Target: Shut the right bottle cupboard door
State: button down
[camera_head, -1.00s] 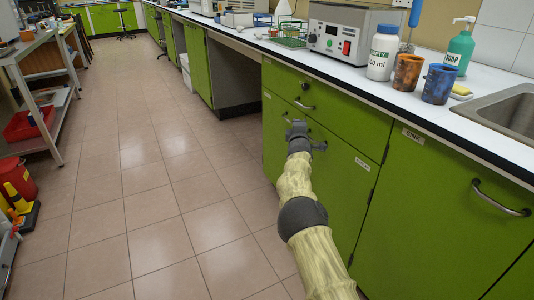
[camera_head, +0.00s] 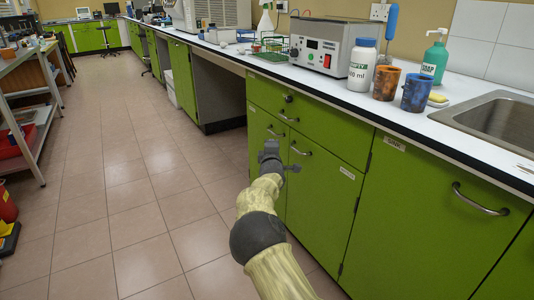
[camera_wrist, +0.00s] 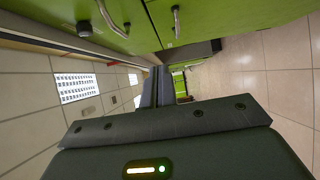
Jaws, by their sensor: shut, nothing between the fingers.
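The right bottle cupboard door (camera_head: 320,200) is a green panel under a drawer, with a metal handle (camera_head: 300,148) at its upper left corner and a white label at upper right. It looks flush with the cupboard front; I see no clear gap. The left door (camera_head: 257,128) beside it also looks flush and has its own handle (camera_head: 276,132). My gripper (camera_head: 268,147) is shut and empty, in front of the doors near the left handle, apart from the right handle. Its fingers also show in the wrist view (camera_wrist: 155,92). My arm hides the doors' lower parts.
The drawer (camera_head: 320,127) above the doors is closed. The sink cupboard (camera_head: 425,215) stands to the right. Bottles, mugs and a white instrument (camera_head: 320,45) stand on the counter. The tiled floor (camera_head: 150,215) to the left is clear.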

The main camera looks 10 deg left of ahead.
jog(key=s+p, duration=0.2)
jog(key=s, duration=0.4)
dwell(0.3)
jog(key=s+d+m+g+h+p, duration=0.1)
jog(key=d+m+g+h+p, duration=0.2)
jog(key=d+m, duration=0.85)
jog(key=s+d+f+g+h+p, duration=0.1)
jog(key=s+d+g, duration=0.1)
jog(key=s+d, duration=0.35)
jog(key=s+d+f+g+h, duration=0.1)
jog(key=s+d+g, duration=0.15)
jog(key=d, duration=0.65)
jog(key=s+d+r+m+g+y+p, duration=0.1)
jog(key=s+d+m+g+p, duration=0.15)
jog(key=s, duration=0.85)
jog(key=s+d+r+m+g+p, duration=0.1)
jog(key=s+d+r+m+g, duration=0.15)
jog(key=s, duration=0.85)
jog(key=s+d+r+m+g+y+p, duration=0.15)
jog(key=s+m, duration=0.25)
jog(key=s, duration=0.7)
notch_tip(320, 180, up, 37)
jog(key=g+p, duration=0.1)
jog(key=p, duration=3.6)
jog(key=shift+h+p, duration=0.35)
jog(key=shift+h, duration=0.1)
